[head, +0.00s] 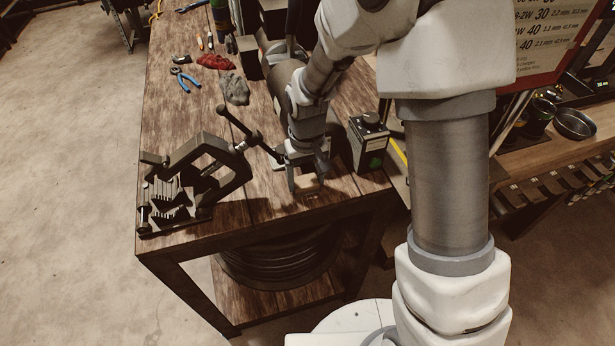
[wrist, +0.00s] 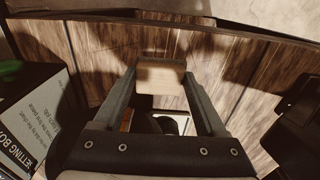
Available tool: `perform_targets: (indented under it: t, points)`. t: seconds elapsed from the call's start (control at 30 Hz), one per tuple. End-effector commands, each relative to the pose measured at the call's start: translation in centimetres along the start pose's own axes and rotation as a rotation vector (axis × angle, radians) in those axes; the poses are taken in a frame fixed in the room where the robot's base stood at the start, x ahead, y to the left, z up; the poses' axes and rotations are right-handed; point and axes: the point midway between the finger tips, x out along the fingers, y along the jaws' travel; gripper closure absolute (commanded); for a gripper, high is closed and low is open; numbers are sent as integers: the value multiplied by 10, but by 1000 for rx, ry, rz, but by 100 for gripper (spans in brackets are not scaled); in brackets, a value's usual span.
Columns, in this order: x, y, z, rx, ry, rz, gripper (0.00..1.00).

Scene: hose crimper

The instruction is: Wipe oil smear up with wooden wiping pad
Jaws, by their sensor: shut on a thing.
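The wooden wiping pad (wrist: 160,78) is a pale block between my fingertips in the wrist view. It also shows small and low under my gripper (head: 306,181) in the head view. My gripper (wrist: 160,85) is shut on the pad, pointing down over the workbench (head: 235,160) near its front edge. The pad is at or close to the wood; I cannot tell if it touches. I cannot make out the oil smear. Dark patches on the wood around the pad look like shadow, and the surface beneath the pad is hidden.
A dark hose crimper (head: 190,185) with a long handle stands left of my gripper. A dark setting box (head: 369,143) stands close on the right, and shows at left in the wrist view (wrist: 35,125). Blue pliers (head: 186,78) and red and grey rags (head: 235,90) lie farther back.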

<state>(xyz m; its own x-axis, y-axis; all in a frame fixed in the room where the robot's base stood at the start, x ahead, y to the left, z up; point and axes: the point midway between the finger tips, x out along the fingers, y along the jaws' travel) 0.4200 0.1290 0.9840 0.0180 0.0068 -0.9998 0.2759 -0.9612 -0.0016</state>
Motion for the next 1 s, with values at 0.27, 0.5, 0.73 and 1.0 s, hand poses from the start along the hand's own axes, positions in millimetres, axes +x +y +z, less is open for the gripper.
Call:
perform_targets:
  t: [0.27,0.5,0.73,1.0]
  points:
    - [-22,0,-1,0,2,0,90]
    - [-46,0,-1,0,1,0,90]
    - [-69,0,-2,0,2,0,90]
    - [-81,0,-2,0,1,0,90]
